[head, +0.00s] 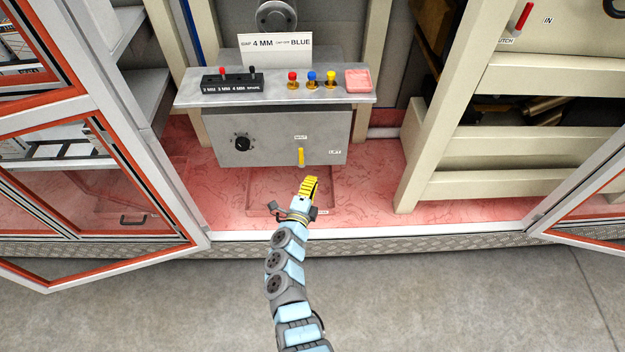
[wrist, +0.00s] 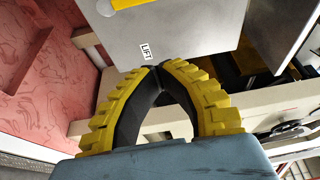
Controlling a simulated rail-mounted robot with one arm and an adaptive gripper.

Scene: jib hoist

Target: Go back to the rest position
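My gripper (head: 314,181) is in front of and just below the grey control box (head: 265,143) in the head view, at the end of my blue arm. In the wrist view my gripper (wrist: 157,69) has its two yellow-ridged fingers meeting at the tips, with nothing held between them. A yellow lever (head: 301,156) hangs on the box face just above the gripper in the head view. In the wrist view the lever (wrist: 128,3) shows at the top edge, apart from the fingertips, near the LIFT label (wrist: 146,52).
A shelf (head: 330,98) above the box holds a black tool rack (head: 232,84), red, blue and yellow knobs (head: 312,80) and a pink tray (head: 358,80). Open framed doors (head: 180,190) flank the cabinet. A beige frame (head: 480,142) stands right. The front floor (head: 450,300) is clear.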

